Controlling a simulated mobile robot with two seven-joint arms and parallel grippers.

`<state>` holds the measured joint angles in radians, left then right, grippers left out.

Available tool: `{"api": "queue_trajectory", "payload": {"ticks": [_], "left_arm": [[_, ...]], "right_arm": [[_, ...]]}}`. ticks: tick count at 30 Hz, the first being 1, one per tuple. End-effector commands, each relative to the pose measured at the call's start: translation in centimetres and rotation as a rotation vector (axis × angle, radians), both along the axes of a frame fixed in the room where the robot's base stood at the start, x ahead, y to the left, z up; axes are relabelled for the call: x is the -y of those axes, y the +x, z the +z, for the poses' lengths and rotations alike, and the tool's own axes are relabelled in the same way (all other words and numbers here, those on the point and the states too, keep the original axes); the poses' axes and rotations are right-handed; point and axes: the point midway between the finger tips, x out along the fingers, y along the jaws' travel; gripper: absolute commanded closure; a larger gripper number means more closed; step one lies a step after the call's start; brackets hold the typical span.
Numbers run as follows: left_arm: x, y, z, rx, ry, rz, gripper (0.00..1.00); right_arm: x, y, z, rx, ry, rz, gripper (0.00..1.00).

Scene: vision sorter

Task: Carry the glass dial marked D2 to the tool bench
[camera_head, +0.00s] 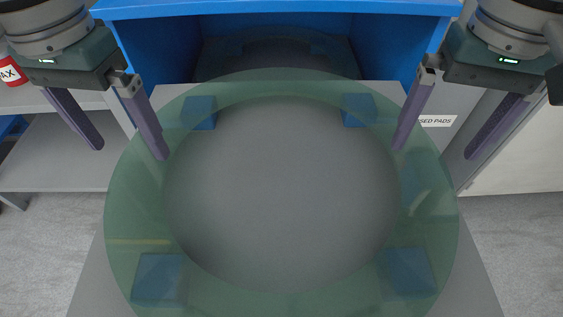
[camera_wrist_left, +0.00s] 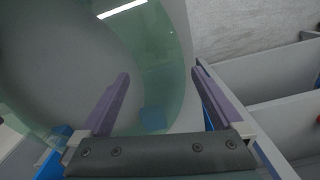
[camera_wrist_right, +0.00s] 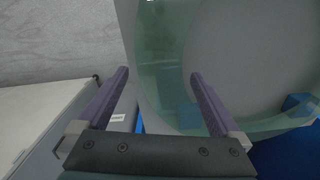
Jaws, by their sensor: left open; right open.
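A large, see-through green glass ring, the dial (camera_head: 135,205), lies flat over a grey surface (camera_head: 85,290), with blue blocks under its rim. I see no D2 mark on it. My left gripper (camera_head: 130,150) is open at its far left rim, one finger outside and one on the inner side. My right gripper (camera_head: 435,152) is open at the far right rim in the same way. The rim also lies between the fingers in the left wrist view (camera_wrist_left: 175,85) and the right wrist view (camera_wrist_right: 155,80). Contact cannot be told. The tool bench cannot be identified.
A blue open-fronted unit (camera_head: 270,6) stands at the back, with a dark interior. Grey shelves (camera_head: 60,150) with a red-labelled can (camera_head: 10,73) are at left. A label (camera_head: 437,120) reading "SED PADS" is at right. Bare floor (camera_head: 520,250) shows on both sides.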

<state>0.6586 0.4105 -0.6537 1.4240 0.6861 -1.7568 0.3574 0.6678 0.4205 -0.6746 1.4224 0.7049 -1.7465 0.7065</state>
Motion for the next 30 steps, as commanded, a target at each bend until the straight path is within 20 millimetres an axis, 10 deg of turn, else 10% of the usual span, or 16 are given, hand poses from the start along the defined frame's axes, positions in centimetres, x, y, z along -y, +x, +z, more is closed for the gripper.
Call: {"api": "queue_trajectory", "payload": {"ticks": [19,30], "left_arm": [[0.0,0.0,-3.6,0.001,0.000,-0.001,0.00],[0.0,0.0,-3.6,0.001,0.000,-0.001,0.42]], "right_arm": [[0.0,0.0,-3.6,0.001,-0.001,0.000,0.00],[0.0,0.0,-3.6,0.001,-0.001,0.000,0.42]]}}
